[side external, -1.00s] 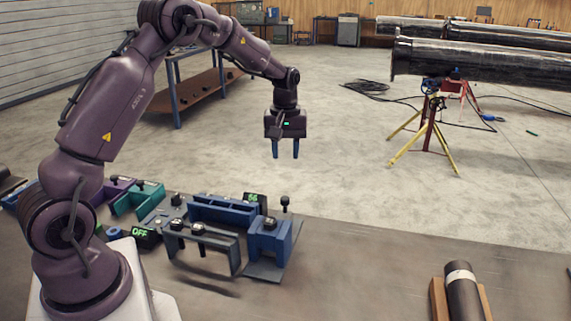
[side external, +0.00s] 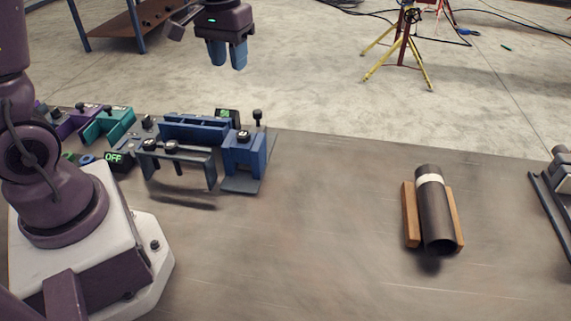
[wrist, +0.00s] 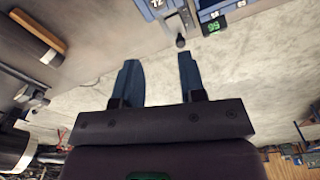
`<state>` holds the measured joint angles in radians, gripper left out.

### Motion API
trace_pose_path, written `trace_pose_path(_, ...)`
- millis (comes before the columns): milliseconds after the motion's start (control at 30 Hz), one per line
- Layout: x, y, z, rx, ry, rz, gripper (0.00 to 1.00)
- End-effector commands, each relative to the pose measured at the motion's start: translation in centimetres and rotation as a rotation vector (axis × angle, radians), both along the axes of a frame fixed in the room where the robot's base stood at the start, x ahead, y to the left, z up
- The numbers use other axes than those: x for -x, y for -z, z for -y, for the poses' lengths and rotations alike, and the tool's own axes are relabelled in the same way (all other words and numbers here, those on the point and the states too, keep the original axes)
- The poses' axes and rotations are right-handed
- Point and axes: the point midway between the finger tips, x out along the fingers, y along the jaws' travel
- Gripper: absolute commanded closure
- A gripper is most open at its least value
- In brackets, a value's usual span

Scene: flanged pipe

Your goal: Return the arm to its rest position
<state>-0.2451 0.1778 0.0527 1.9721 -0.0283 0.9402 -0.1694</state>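My gripper (side external: 227,66) hangs in the air beyond the far edge of the bench in the side external view, its two blue fingers pointing down. In the wrist view my gripper (wrist: 158,64) shows a clear gap between the fingers, with only floor behind; it is open and holds nothing. A short dark pipe with a white band (side external: 430,182) lies on a wooden cradle (side external: 410,215) on the bench, well away from my gripper. Most of my upper arm is out of the picture.
Blue and grey fixtures (side external: 243,158) with clamps and small displays stand on the bench (side external: 330,230) below my gripper. Teal and purple fixtures are at the left. A grey metal part (side external: 562,172) is at the right edge. A yellow-legged stand (side external: 405,45) is on the floor behind.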

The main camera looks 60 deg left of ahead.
Motion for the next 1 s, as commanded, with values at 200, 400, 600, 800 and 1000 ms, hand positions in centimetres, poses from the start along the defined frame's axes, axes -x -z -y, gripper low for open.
trace_pose_path(200, 6.5, -4.2, 5.0, -0.046, 0.237, 0.129, 0.63)
trace_pose_path(400, 11.8, -5.8, 8.1, -0.093, 0.390, 0.259, 0.63)
trace_pose_path(600, 14.2, -7.2, 9.6, -0.121, 0.450, 0.378, 0.63)
trace_pose_path(800, 14.5, -8.3, 10.1, -0.130, 0.471, 0.432, 0.63)
trace_pose_path(1000, 14.4, -8.2, 10.1, -0.129, 0.470, 0.429, 0.63)
